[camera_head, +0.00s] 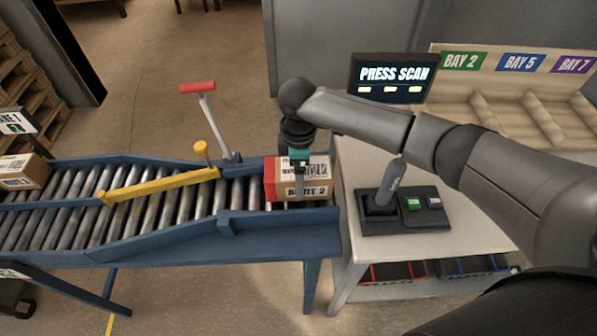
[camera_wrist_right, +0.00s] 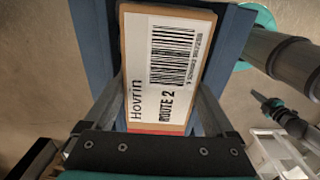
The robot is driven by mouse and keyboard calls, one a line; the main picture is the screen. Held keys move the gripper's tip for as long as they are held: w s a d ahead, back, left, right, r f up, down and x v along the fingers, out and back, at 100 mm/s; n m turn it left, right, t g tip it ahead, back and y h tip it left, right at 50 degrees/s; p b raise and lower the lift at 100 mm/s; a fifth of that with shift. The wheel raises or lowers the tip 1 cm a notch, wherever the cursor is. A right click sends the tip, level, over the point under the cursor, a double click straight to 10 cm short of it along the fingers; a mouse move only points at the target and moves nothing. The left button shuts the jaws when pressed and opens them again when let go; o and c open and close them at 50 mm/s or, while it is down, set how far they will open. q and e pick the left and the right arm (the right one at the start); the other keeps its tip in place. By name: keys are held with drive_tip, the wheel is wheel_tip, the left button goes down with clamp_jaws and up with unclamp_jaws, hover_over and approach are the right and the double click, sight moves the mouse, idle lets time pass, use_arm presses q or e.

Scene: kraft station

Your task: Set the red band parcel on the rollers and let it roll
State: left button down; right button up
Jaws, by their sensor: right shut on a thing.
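The red band parcel (camera_head: 316,185) is a cardboard box with a red end and a white label reading "ROUTE 2". It is at the right end of the roller conveyor (camera_head: 160,258), on or just above the rollers; I cannot tell if it touches them. My right gripper (camera_head: 299,190) reaches down over it and is shut on it. In the right wrist view the parcel (camera_wrist_right: 165,70) lies between the two fingers (camera_wrist_right: 160,110), its label and barcode facing the camera.
A yellow bar (camera_head: 160,186) lies slantwise across the rollers left of the parcel. A red-handled lever (camera_head: 212,120) stands behind. Another parcel (camera_head: 22,172) sits at the far left.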

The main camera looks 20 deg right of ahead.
drive_tip(key=o, duration=1.4)
drive_tip(key=shift+o, duration=0.4)
wheel_tip(320, 180, up, 15)
drive_tip(key=p, duration=0.2)
drive_tip(key=shift+r, duration=0.2)
